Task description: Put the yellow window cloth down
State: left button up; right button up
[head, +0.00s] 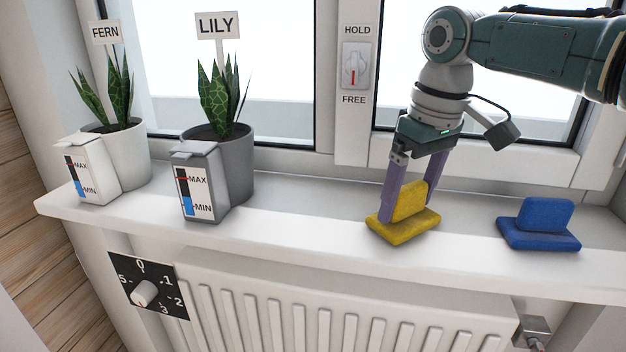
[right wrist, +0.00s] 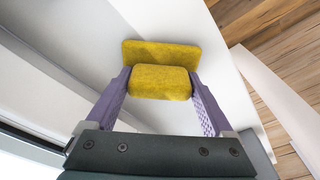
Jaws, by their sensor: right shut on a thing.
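The yellow window cloth (head: 403,228) is at the middle right of the white windowsill, a flat pad with an upright part on top. My right gripper (head: 408,200) comes down from above, its purple fingers shut on the upright part. In the right wrist view the yellow cloth (right wrist: 160,80) sits between both fingertips (right wrist: 159,84). Its base looks to be on or very close to the sill; I cannot tell whether it touches. My left gripper is not in view.
A blue cloth (head: 540,226) of the same shape lies to the right on the sill (head: 310,215). Potted plants labelled FERN (head: 128,150) and LILY (head: 232,150) stand at left. A radiator (head: 340,300) is below, and a HOLD/FREE window switch (head: 355,66) is behind.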

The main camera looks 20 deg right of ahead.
jog(key=o, duration=1.2)
jog(key=shift+f, duration=0.1)
jog(key=shift+o, duration=0.2)
